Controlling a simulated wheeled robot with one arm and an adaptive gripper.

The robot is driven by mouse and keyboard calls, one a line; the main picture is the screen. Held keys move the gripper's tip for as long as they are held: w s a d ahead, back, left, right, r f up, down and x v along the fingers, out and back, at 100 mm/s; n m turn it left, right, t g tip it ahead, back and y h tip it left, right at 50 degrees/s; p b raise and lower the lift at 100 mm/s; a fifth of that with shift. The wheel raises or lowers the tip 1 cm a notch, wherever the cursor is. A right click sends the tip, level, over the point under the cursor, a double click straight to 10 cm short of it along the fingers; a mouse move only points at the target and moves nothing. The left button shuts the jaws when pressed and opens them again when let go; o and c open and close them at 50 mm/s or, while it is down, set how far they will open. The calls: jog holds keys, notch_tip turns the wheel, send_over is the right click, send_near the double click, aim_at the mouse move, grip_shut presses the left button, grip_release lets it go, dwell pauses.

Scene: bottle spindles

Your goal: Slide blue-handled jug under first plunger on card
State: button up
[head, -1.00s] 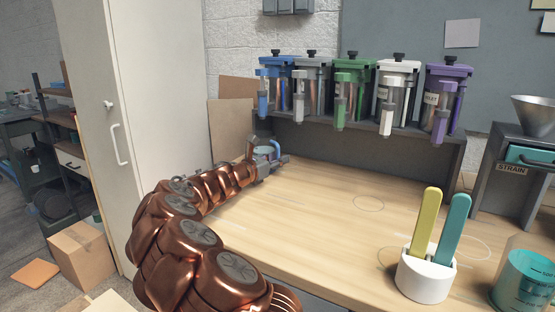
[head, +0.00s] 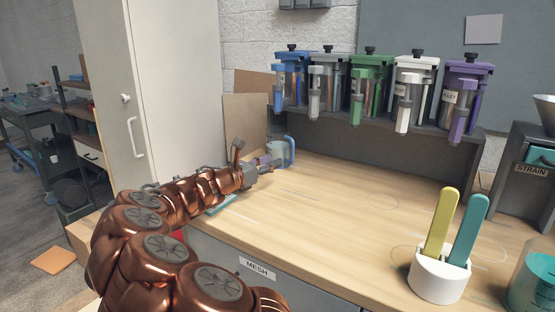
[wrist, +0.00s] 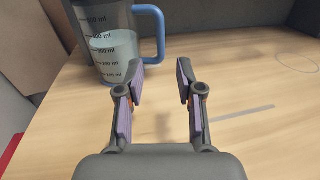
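The clear jug (head: 276,150) with a blue handle (head: 291,150) stands upright at the far left of the bench, below the blue dispenser (head: 279,82) in the head view. Its exact alignment with that plunger is unclear. In the wrist view the jug (wrist: 112,48) shows volume marks and pale liquid, with its handle (wrist: 159,32) on the right. My gripper (wrist: 160,70) is open and empty. Its left finger lies close to the jug and handle in the picture; contact is unclear. In the head view my gripper (head: 269,163) is in front of the jug. The pale card (head: 483,29) on the wall is unreadable.
Grey, green, white and purple dispensers continue rightward along the rack. A white holder (head: 438,276) with yellow and teal paddles stands at the front right, near a teal container (head: 530,285). A strainer stand (head: 525,180) is far right. The middle bench is clear.

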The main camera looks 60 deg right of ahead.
jog(key=shift+w+a, duration=0.1)
jog(key=shift+a, duration=0.9)
